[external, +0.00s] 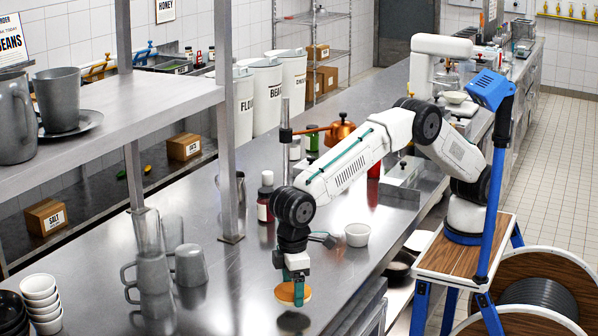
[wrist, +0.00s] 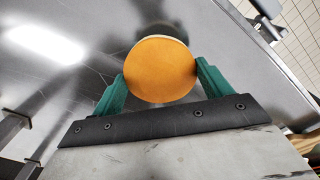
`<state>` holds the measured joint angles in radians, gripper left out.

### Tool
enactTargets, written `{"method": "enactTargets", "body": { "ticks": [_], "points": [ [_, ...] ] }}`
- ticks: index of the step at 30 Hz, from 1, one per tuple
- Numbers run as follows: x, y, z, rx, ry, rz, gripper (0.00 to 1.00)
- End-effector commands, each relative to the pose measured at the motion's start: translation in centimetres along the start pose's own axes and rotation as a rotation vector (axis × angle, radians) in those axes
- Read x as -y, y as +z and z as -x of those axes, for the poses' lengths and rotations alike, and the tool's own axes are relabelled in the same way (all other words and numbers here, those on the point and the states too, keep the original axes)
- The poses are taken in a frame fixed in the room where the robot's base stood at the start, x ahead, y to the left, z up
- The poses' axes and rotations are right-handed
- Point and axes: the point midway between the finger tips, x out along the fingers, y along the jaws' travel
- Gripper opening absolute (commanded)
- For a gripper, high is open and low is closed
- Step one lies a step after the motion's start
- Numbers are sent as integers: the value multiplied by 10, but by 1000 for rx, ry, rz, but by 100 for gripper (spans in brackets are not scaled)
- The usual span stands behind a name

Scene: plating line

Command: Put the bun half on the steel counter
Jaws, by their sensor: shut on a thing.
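The bun half is a round orange-brown disc (external: 288,292) at the end of my arm in the external view. In the wrist view the bun half (wrist: 160,70) sits between the two green fingers, its broad face toward the camera and a pale rim at its top edge. My gripper (wrist: 160,80) is shut on it, one finger at each side. The steel counter (external: 235,290) lies below, shiny and bare there. A dark reflection or shadow shows on the counter under the bun half, apart from it, so it appears held above the surface.
A small white bowl (external: 358,234) stands on the counter right of my gripper. Grey metal mugs (external: 190,265) stand to the left, with stacked white bowls (external: 41,300) further left. A dark red bottle (external: 265,197) stands behind my wrist. The counter around my gripper is clear.

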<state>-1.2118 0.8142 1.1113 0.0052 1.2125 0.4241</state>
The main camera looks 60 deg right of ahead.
Motion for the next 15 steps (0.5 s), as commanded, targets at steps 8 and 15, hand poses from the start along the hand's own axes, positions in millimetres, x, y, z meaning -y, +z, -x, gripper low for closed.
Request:
{"method": "enactTargets", "body": {
  "ticks": [8,15],
  "points": [
    [-1,2,-34,1,1,0,56],
    [-1,2,-35,1,1,0,56]
  ]
}}
